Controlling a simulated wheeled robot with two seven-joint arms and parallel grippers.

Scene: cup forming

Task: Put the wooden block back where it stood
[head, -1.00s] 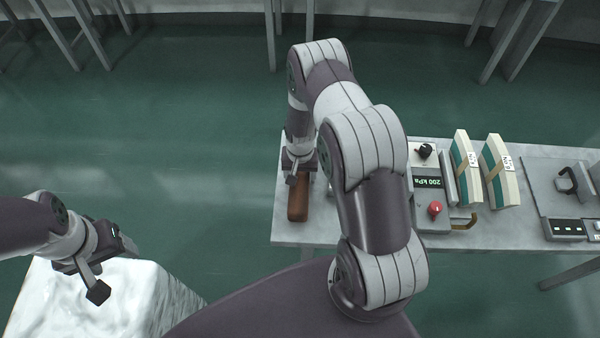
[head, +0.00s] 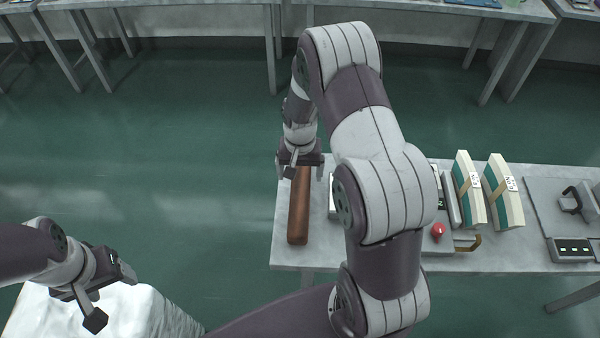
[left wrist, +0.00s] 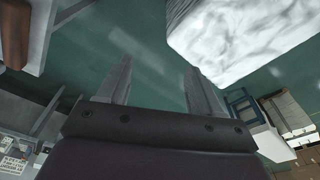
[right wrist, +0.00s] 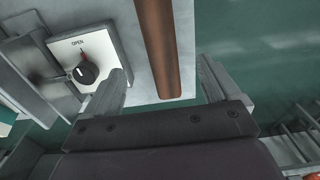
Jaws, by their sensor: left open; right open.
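The wooden block (head: 298,218) is a long brown bar lying on the left end of the metal table, near its left edge. My right gripper (head: 300,174) is open and empty at the block's far end, apparently above it. In the right wrist view the block (right wrist: 163,50) runs beyond and between the open fingers (right wrist: 165,85), not gripped. My left gripper (head: 113,296) is open and empty, low on the left, over a white rough-topped block. In the left wrist view its fingers (left wrist: 158,85) are apart with floor between them; a brown piece shows at upper left.
A plate with a black knob marked OPEN (right wrist: 85,70) sits beside the block. The table (head: 335,256) also holds a red button (head: 438,231), two strapped green-and-cream stacks (head: 505,195) and a grey unit with lights (head: 572,250). My right arm hides the table's middle.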

